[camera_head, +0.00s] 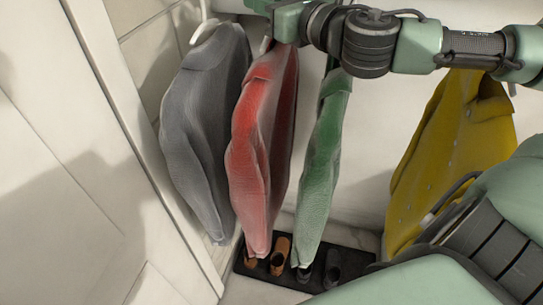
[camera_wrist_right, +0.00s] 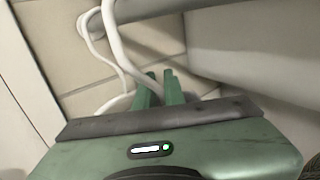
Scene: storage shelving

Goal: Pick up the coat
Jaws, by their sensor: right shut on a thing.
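Several coats hang in a row in the head view: a grey coat (camera_head: 205,130), a red coat (camera_head: 262,150), a green coat (camera_head: 322,165) and a yellow coat (camera_head: 452,150). My right arm reaches in from the right along the top. My right gripper (camera_head: 272,22) is above the red coat, at its hanger. In the right wrist view the gripper's green fingers (camera_wrist_right: 160,90) are close together at the white hanger (camera_wrist_right: 117,52), shut on it. The coat itself is hidden there. My left gripper is not in view.
A dark shoe tray (camera_head: 247,268) with several shoes lies under the coats. A white panelled door or wall (camera_head: 60,180) stands close on the left.

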